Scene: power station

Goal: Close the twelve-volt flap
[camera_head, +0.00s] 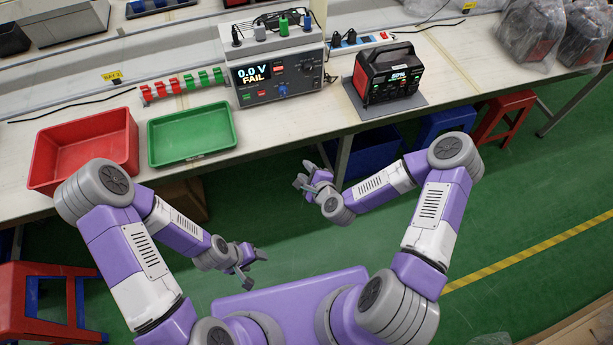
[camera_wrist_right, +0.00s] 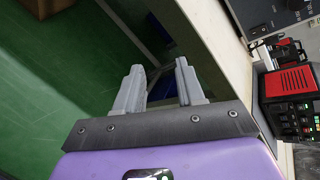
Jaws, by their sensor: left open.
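The power station (camera_head: 386,76) is a black and red box with a carry handle, standing on a dark mat (camera_head: 384,102) on the workbench. Its front panel faces me with several small lit parts; the twelve-volt flap is too small to make out. The power station also shows at the right edge of the right wrist view (camera_wrist_right: 292,92). My left gripper (camera_head: 256,268) is open and empty, below the bench edge. My right gripper (camera_head: 306,184) is open and empty in front of the bench, below and left of the power station. Its two fingers show apart in the right wrist view (camera_wrist_right: 160,88).
A tester (camera_head: 277,74) reading "0.0 V FAIL" stands left of the power station. A red tray (camera_head: 84,150) and a green tray (camera_head: 192,134) lie at the bench's left. Bagged units (camera_head: 530,32) sit at the right. Stools (camera_head: 502,118) stand under the bench.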

